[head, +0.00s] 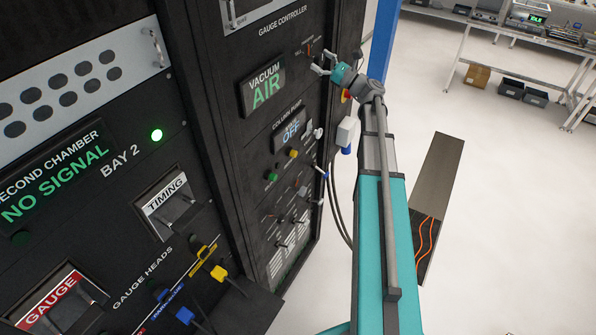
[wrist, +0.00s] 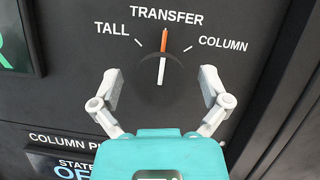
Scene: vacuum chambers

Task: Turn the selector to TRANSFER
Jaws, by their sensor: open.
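The selector (wrist: 160,88) is a round dark knob on the black panel in the wrist view, with a white and orange pointer. The pointer stands nearly upright, its orange end at the TRANSFER label (wrist: 166,16). TALL (wrist: 111,28) is printed at upper left and COLUMN (wrist: 223,43) at upper right. My gripper (wrist: 163,88) is open, one finger on each side of the knob, with visible gaps in the picture. The depth between fingertips and panel is hard to judge. In the head view my gripper (head: 322,63) is at the panel's right part, near the small orange pointer.
The lit VACUUM AIR display (head: 263,86) is left of my gripper. The column panel (head: 291,131) with small knobs and switches lies below. A blue post (head: 384,40) stands just right of the cabinet.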

